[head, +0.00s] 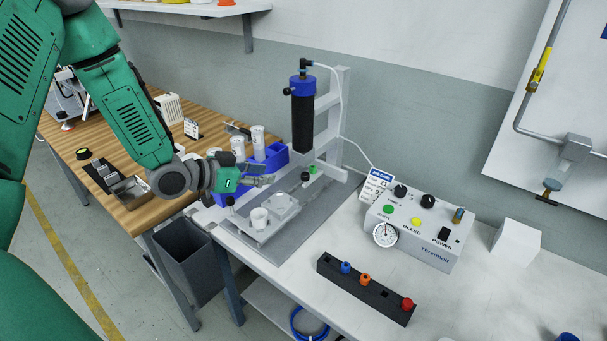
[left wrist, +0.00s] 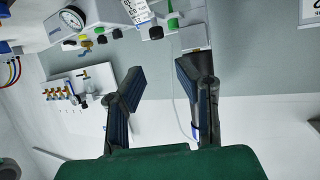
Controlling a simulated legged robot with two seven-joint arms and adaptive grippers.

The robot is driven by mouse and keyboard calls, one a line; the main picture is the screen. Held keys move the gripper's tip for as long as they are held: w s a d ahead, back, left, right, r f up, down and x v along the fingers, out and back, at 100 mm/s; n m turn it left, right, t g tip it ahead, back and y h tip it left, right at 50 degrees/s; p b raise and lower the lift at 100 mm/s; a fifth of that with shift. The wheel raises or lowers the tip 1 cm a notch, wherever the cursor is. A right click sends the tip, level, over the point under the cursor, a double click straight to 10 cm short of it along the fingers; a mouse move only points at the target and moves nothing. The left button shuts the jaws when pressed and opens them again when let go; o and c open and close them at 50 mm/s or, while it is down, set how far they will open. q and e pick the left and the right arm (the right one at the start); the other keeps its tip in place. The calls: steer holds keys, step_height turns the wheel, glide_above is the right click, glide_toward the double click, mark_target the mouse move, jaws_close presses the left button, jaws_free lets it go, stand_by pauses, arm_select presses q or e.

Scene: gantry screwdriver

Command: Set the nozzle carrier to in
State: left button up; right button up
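The gantry stand (head: 338,110) is on the white bench and holds an upright black barrel with a blue cap (head: 302,112). Below the barrel are a small green piece (head: 313,170) and a black knob (head: 305,177); I cannot tell for sure which part is the nozzle carrier. The green piece (left wrist: 172,18) and the black knob (left wrist: 156,33) also show at the top of the left wrist view. My left gripper (head: 268,179) is left of the knob and apart from it. Its fingers (left wrist: 158,72) are spread with nothing between them. My right gripper is out of view.
A plate with a white cup (head: 259,219) lies below my left gripper. A blue bin (head: 277,157) is close behind it. The control box (head: 418,230) and a black rack with coloured pieces (head: 365,288) stand to the right. The bench is clear between the gantry and rack.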

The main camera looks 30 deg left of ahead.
mark_target(303, 174)
arm_select(q)
steer(key=x, duration=0.4)
steer(key=b+x, duration=0.1)
steer(key=x, duration=0.7)
steer(key=shift+s+a+f, duration=0.1)
steer(key=shift+f, duration=0.15)
steer(key=shift+w+d, duration=0.2)
steer(key=shift+w, duration=0.05)
steer(key=shift+d, duration=0.1)
steer(key=shift+d, duration=0.1)
jaws_close()
